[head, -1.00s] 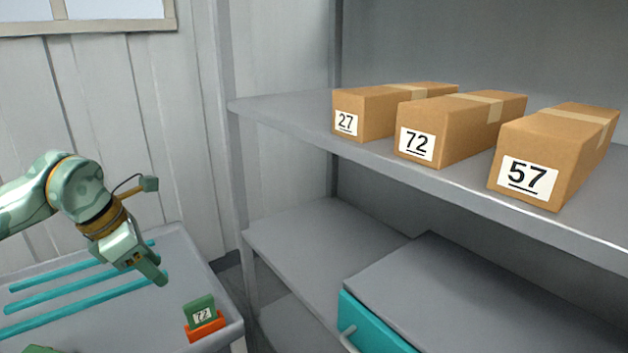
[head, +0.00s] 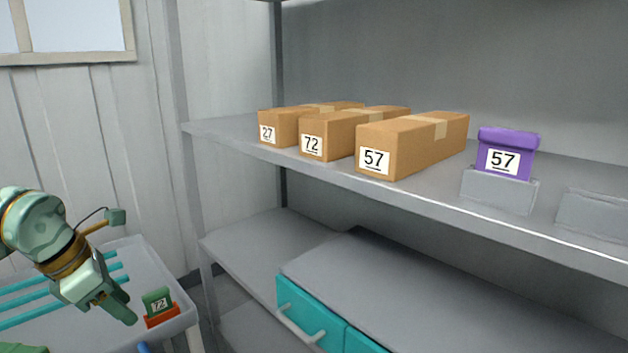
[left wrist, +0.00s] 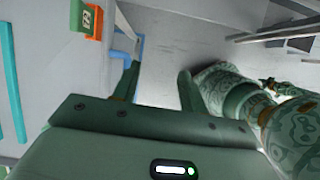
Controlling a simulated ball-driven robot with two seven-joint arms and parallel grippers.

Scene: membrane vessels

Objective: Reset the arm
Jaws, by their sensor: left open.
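My left gripper (head: 118,306) is at the lower left in the head view, over the grey tray table (head: 172,268). Its jaws are open and empty; in the left wrist view the two fingers (left wrist: 157,82) stand apart with floor between them. A green block labelled 72 (head: 157,300) sits in an orange holder (head: 162,316) on the table, just right of the gripper. The green block also shows at the top left in the left wrist view (left wrist: 89,18). My right gripper is not in view in the head view.
Cardboard boxes labelled 27 (head: 283,130), 72 (head: 330,138) and 57 (head: 400,150) stand on the grey shelf (head: 420,195). A purple vessel labelled 57 (head: 508,155) sits in a grey holder (head: 498,190); another grey holder (head: 592,213) is empty. Teal drawers (head: 310,315) are below.

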